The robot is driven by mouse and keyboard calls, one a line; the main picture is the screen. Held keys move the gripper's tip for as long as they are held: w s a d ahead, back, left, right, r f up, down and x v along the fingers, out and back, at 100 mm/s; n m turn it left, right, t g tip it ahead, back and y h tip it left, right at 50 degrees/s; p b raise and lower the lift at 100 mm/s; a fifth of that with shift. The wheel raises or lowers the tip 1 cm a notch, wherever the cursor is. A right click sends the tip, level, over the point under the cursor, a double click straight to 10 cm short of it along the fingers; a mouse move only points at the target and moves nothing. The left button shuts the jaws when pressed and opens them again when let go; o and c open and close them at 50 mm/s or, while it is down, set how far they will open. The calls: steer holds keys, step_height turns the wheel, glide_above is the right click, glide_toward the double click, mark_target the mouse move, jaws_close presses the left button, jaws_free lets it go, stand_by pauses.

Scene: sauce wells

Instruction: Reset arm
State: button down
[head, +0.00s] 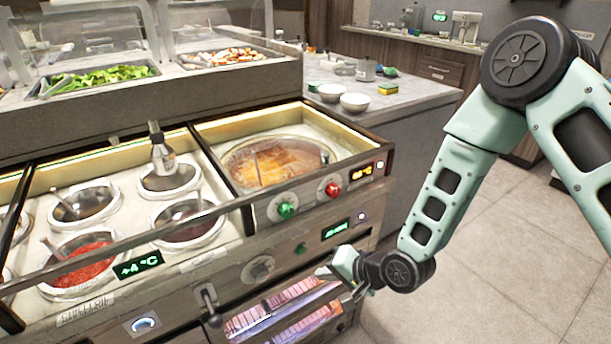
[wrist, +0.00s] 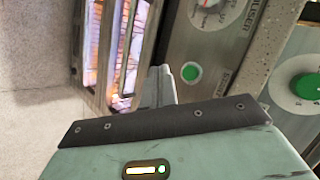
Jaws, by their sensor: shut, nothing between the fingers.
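My arm reaches in from the right in the head view and bends down to the counter front. My gripper (head: 328,271) is in front of the lower panel, beside the top right of the glowing oven window (head: 285,312). In the wrist view my gripper (wrist: 163,72) is shut and empty, with its grey fingertips together. Its tips are close to the panel between the oven window (wrist: 120,45) and a green button (wrist: 191,72). I cannot tell whether the tips touch the panel.
The sauce counter has several round wells, with a bottle (head: 162,150) standing in one. A green knob (head: 287,208) and a red knob (head: 333,189) stick out of its front. A lever handle (head: 209,303) is left of the window. The tiled floor (head: 470,270) at right is clear.

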steer(key=s+d+r+n+g+h+p, duration=0.1)
steer(key=s+d+r+n+h+p, duration=0.2)
steer(key=r, duration=0.6)
steer(key=s+r+n+g+h+p, duration=0.15)
steer(key=s+r+n, duration=0.3)
steer(key=r, duration=0.45)
steer(key=s+d+r+n+g+h+p, duration=0.1)
steer(key=s+d+r+n+p, duration=0.1)
steer(key=s+r, duration=0.4)
steer(key=s+d+r+n+g+h+p, duration=0.2)
steer(key=s+d+r, duration=0.3)
steer(key=s+r, duration=0.2)
steer(key=shift+s+d+r, duration=0.15)
steer(key=shift+s+r, duration=0.05)
steer(key=shift+s, duration=1)
stand_by(3.5)
